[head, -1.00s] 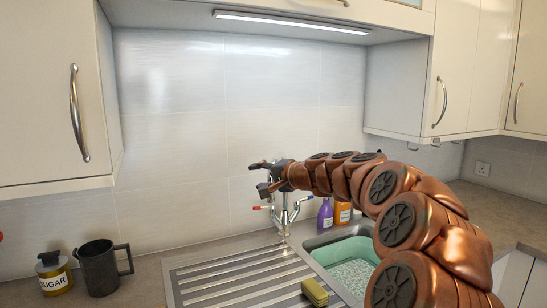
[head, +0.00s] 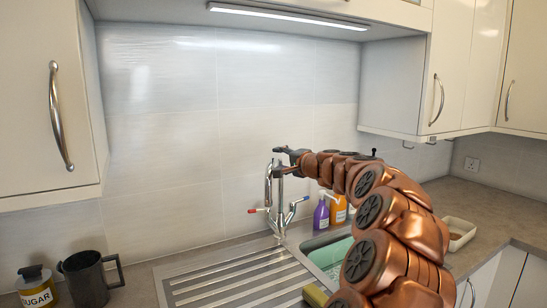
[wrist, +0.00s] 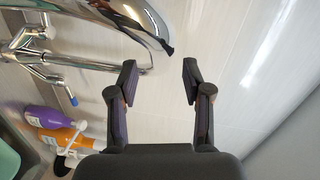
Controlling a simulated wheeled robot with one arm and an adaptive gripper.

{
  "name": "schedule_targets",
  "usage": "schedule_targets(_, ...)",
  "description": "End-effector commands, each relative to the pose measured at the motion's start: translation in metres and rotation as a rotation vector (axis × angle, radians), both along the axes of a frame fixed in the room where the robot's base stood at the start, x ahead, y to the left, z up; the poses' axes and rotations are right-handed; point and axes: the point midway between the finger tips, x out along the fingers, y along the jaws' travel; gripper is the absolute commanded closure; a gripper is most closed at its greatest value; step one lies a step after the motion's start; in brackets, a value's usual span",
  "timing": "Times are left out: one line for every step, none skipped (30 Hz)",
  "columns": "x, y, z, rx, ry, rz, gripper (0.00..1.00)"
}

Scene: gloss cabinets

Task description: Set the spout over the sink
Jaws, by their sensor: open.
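The chrome tap (head: 280,212) stands behind the sink, with a red-tipped lever at left and a blue-tipped lever at right. Its curved spout (head: 268,186) hangs to the left of the post, on the drainer side rather than over the green-lined basin (head: 330,256). My gripper (head: 279,160) is at the top of the tap, partly overlapping the spout. In the wrist view my gripper (wrist: 159,73) is open and empty. The spout (wrist: 130,18) curves down just past the fingertips, its end near the gap between them. Contact cannot be told.
A ribbed drainer (head: 225,283) lies left of the basin, with a sponge (head: 315,295) at its edge. Purple (head: 321,214) and orange (head: 338,211) bottles stand right of the tap. A mug (head: 88,280) and sugar jar (head: 37,288) are at left. Wall cabinets hang either side.

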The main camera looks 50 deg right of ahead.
Motion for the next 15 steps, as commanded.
schedule_targets(0.007, -0.001, 0.000, 0.000, 0.001, 0.001, 0.51)
schedule_targets(0.011, -0.002, -0.001, 0.000, 0.001, 0.002, 0.51)
schedule_targets(0.016, -0.003, -0.001, 0.001, 0.001, 0.002, 0.51)
schedule_targets(0.019, -0.004, -0.002, 0.000, 0.001, 0.001, 0.51)
schedule_targets(0.022, -0.005, -0.002, 0.000, 0.001, 0.001, 0.51)
schedule_targets(0.025, -0.006, -0.003, 0.000, 0.001, 0.000, 0.51)
schedule_targets(0.027, -0.006, -0.003, -0.001, 0.001, 0.000, 0.51)
schedule_targets(0.030, -0.006, -0.003, -0.001, 0.000, 0.001, 0.51)
schedule_targets(0.032, -0.006, -0.003, -0.001, -0.001, 0.001, 0.51)
schedule_targets(0.034, -0.007, -0.003, -0.001, -0.001, 0.002, 0.51)
schedule_targets(0.035, -0.007, -0.003, -0.002, 0.000, 0.002, 0.51)
schedule_targets(0.037, -0.007, -0.003, -0.002, 0.000, 0.002, 0.51)
schedule_targets(0.038, -0.007, -0.003, -0.002, 0.000, 0.002, 0.51)
schedule_targets(0.038, -0.007, -0.004, -0.002, 0.000, 0.002, 0.51)
schedule_targets(0.039, -0.007, -0.004, -0.002, 0.000, 0.002, 0.51)
